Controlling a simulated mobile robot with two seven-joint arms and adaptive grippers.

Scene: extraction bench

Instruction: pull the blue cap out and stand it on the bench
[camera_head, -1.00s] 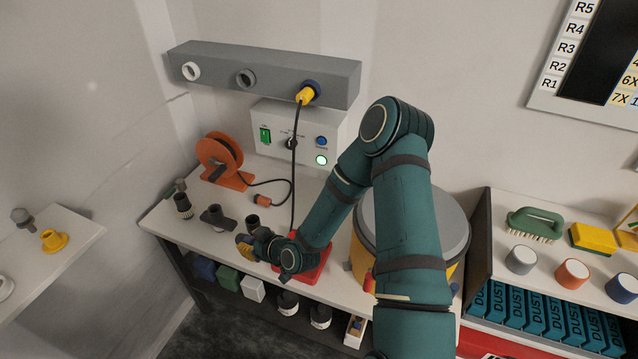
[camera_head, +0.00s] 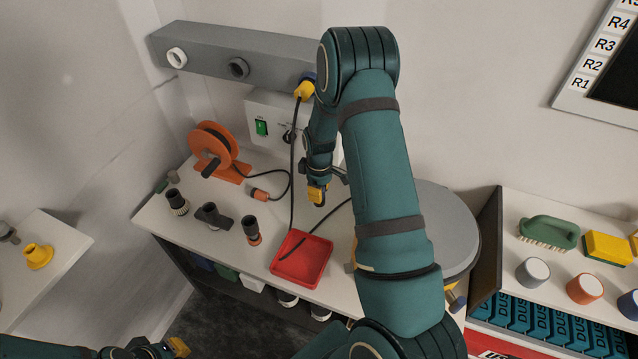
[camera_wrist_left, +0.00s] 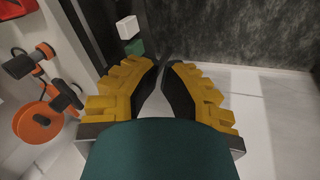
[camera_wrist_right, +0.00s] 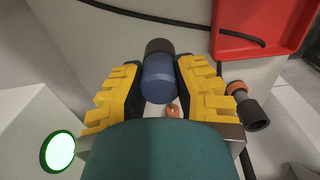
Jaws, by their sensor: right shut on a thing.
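My right gripper (camera_head: 318,192) hangs over the bench (camera_head: 232,262), in front of the control box. In the right wrist view it is shut on a blue cap (camera_wrist_right: 159,78), a short blue cylinder with a black end, held across between the fingertips. In the head view the cap is mostly hidden by the fingers. It is clear of the grey wall duct (camera_head: 215,55). My left gripper (camera_head: 165,348) is at the lower left, away from the bench. Its fingers show a narrow empty gap in the left wrist view (camera_wrist_left: 160,75).
A red tray (camera_head: 302,259) lies right of several dark fittings, one a fitting with an orange ring (camera_head: 251,230). An orange reel (camera_head: 214,143) stands behind. A black cable hangs from the yellow plug (camera_head: 304,91) across the bench. A grey-lidded drum (camera_head: 450,225) stands at right.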

